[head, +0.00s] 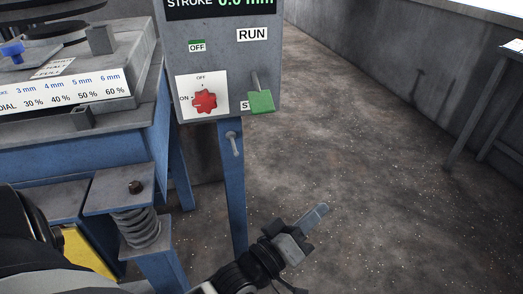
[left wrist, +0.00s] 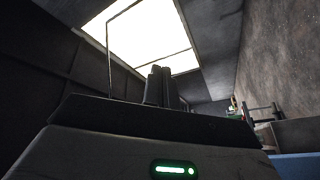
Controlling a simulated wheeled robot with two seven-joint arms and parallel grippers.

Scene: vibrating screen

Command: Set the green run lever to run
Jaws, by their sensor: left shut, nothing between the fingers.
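The green run lever (head: 261,101) is on the grey control panel (head: 226,65) in the head view. Its grey rod points down, and its green grip covers part of a label that starts with "ST". The RUN label (head: 252,34) is above the lever. My left gripper (head: 318,212) is below and to the right of the lever, apart from it, its fingers pointing up and right. It is shut and empty. Its fingers also show in the left wrist view (left wrist: 161,86), where I cannot make out the lever. My right gripper is not in view.
A red rotary knob (head: 205,101) on a white plate sits left of the lever. A blue post (head: 233,185) stands below the panel. The blue machine frame with a spring (head: 138,228) is at left. Open floor (head: 370,160) lies to the right.

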